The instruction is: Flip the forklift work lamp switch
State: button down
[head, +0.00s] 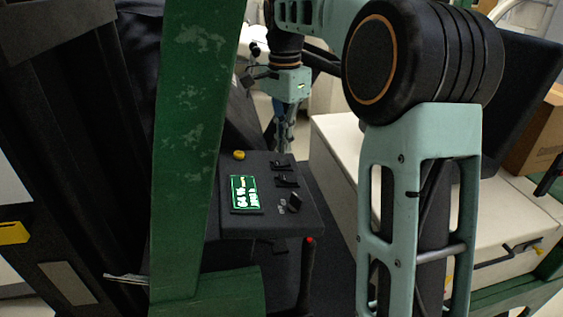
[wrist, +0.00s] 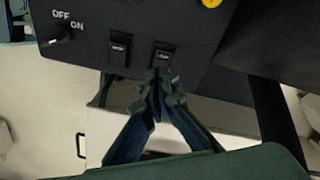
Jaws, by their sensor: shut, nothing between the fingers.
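A dark console panel (head: 262,222) carries two black rocker switches. The far rocker switch (head: 281,165) is the right one in the wrist view (wrist: 163,56). The near rocker switch (head: 287,181) is the left one there (wrist: 119,49). Their labels are too small to read, so I cannot tell which is the work lamp switch. My gripper (head: 284,148) is shut and empty at the panel's far edge. In the wrist view its fingertips (wrist: 158,76) are together at the lower edge of the right rocker; whether they touch it I cannot tell.
The panel also has a lit green display (head: 244,193), a yellow button (head: 239,155) and a black turn knob (wrist: 57,35) marked OFF and ON. A green post (head: 196,150) stands left of the panel. A pale cabinet (head: 337,150) stands to its right.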

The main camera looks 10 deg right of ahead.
aim_at(284, 163)
jog(key=shift+f+b, duration=1.1)
jog(key=shift+f, duration=0.65)
dwell(0.9)
jog(key=shift+r, duration=0.15)
notch_tip(284, 163, up, 7)
jog(key=p, duration=0.7)
